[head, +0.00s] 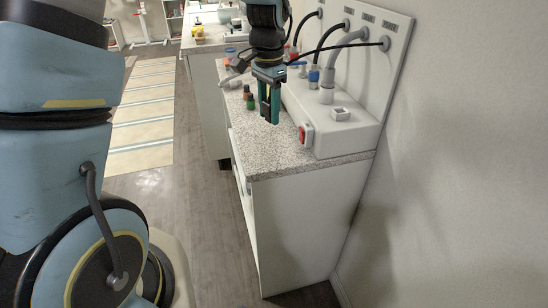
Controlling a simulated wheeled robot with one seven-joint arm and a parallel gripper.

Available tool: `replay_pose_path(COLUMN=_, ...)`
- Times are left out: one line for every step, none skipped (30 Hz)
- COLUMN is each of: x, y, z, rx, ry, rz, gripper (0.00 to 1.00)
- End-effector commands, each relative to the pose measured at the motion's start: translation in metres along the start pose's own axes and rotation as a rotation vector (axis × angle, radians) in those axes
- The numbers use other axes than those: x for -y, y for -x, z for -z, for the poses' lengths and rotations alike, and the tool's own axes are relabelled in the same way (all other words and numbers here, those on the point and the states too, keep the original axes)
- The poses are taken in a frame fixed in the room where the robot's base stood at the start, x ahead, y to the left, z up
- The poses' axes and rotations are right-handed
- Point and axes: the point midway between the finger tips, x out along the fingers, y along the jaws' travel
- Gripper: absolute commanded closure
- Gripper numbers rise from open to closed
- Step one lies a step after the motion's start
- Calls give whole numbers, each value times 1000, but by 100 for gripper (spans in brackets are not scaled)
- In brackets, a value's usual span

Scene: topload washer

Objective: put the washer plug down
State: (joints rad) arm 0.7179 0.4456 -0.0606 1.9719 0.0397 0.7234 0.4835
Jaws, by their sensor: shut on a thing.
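My gripper (269,112) points straight down over the speckled countertop (290,163), near its middle. Its green fingers are close together around a small dark thing, and the tips are at or just above the counter; I cannot tell whether they touch. The dark thing is mostly hidden by the fingers, so I cannot make out the plug's shape. A black cable (338,47) runs from the wall panel toward my wrist and passes out of sight behind it.
Small green bottles (249,100) stand left of my gripper. The counter's near end is clear.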

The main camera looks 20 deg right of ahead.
Motion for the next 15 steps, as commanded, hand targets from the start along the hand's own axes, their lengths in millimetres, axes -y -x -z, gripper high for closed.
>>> replay_pose_path(x=-3, y=-4, z=1, rx=3, ry=-11, rz=-1, gripper=100)
replay_pose_path(x=-4, y=-7, z=2, rx=4, ry=-14, rz=-1, gripper=100)
replay_pose_path(x=-5, y=-14, z=2, rx=6, ry=-17, rz=-2, gripper=100)
replay_pose_path(x=-5, y=-19, z=1, rx=6, ry=-17, rz=-2, gripper=100)
replay_pose_path(x=-5, y=-24, z=1, rx=6, ry=-17, rz=-2, gripper=100)
replay_pose_path(x=-5, y=-32, z=1, rx=7, ry=-16, rz=-3, gripper=100)
replay_pose_path(x=-5, y=-37, z=1, rx=6, ry=-16, rz=-3, gripper=100)
replay_pose_path(x=-5, y=-41, z=1, rx=6, ry=-16, rz=-3, gripper=100)
replay_pose_path(x=-4, y=-46, z=1, rx=4, ry=-15, rz=-2, gripper=100)
replay_pose_path(x=-4, y=-50, z=1, rx=4, ry=-15, rz=-2, gripper=100)
replay_pose_path(x=-4, y=-52, z=1, rx=4, ry=-15, rz=-2, gripper=100)
replay_pose_path(x=-4, y=-55, z=2, rx=3, ry=-14, rz=-1, gripper=100)
replay_pose_path(x=-4, y=-58, z=2, rx=2, ry=-14, rz=-1, gripper=100)
replay_pose_path(x=-4, y=-61, z=2, rx=3, ry=-14, rz=-2, gripper=100)
replay_pose_path(x=-4, y=-66, z=1, rx=5, ry=-14, rz=-2, gripper=100)
